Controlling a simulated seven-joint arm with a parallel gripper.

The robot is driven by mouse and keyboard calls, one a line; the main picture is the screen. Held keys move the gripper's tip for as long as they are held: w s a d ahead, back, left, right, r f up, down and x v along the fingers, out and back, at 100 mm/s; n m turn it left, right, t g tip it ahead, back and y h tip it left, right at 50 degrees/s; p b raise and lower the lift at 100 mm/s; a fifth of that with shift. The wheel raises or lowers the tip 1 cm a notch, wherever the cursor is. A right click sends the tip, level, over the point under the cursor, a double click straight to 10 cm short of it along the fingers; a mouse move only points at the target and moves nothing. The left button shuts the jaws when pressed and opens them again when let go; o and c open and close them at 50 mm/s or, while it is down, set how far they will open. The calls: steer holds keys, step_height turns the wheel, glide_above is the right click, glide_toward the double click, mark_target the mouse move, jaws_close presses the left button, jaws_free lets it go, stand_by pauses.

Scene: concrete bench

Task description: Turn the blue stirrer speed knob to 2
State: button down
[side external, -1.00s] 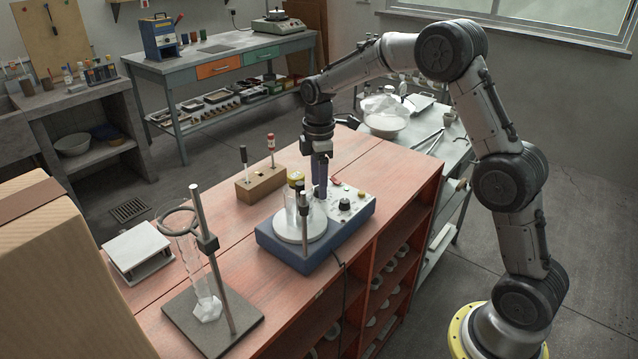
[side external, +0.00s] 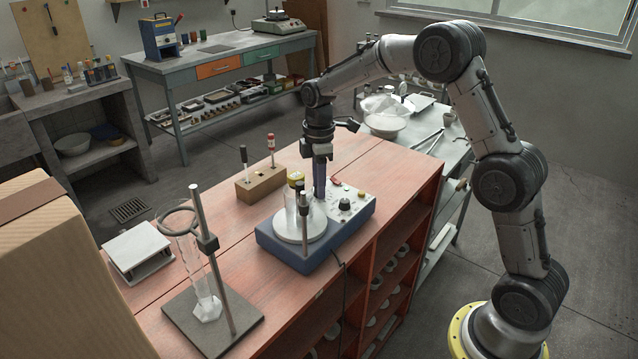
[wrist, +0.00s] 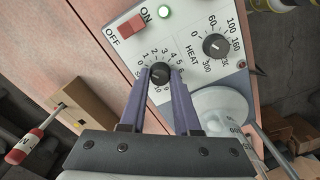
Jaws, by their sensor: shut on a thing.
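The blue stirrer hotplate (side external: 293,259) stands on the red bench, with a round white plate and a glass beaker (side external: 291,212) on it. In the wrist view its white panel (wrist: 185,20) carries a small dark knob (wrist: 160,76) with a numbered dial around it; this is the stirrer knob. My gripper (wrist: 160,70) points down at the panel and is shut on this knob, one finger on each side. The fingers cover part of the dial, and I cannot read the knob's pointer clearly. In the side view the gripper (side external: 320,194) hides the knob.
A wooden block (side external: 262,184) with upright tools stands behind the hotplate. A ring stand (side external: 205,250) is at the front left.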

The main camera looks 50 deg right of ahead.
steer(key=m, duration=0.4)
steer(key=shift+m, duration=2.9)
steer(key=shift+r, duration=0.1)
steer(key=c, duration=0.6)
jaws_free()
step_height(320, 180, up, 14)
steer(key=shift+f, duration=0.15)
